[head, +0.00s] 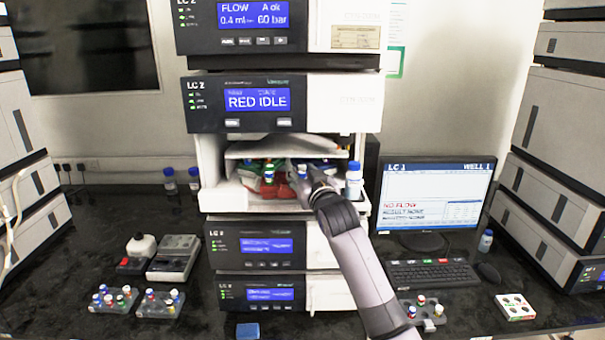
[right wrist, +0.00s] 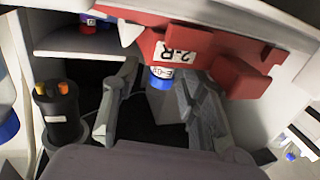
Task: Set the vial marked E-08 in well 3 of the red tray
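The red tray (head: 268,190) is inside the open bay of the LC 2 stack, beside green and white things. In the right wrist view, which looks upside down, the red tray (right wrist: 225,50) shows a tag reading 2-R. A blue-capped vial (right wrist: 162,73) is at its edge; its label starts E-0, the last digit unclear. Whether it is seated in a well I cannot tell. My right gripper (head: 312,182) reaches into the bay. Its fingers (right wrist: 163,92) stand apart on both sides of the vial, with gaps visible. The tray's well numbers are hidden. My left gripper is out of view.
A blue-capped bottle (head: 354,180) stands at the bay's right edge, close to my arm. A shelf (head: 285,150) hangs low over the bay. Vial racks (head: 112,299) sit on the bench at left, another (head: 424,312) at right. A keyboard (head: 430,275) lies right of my arm.

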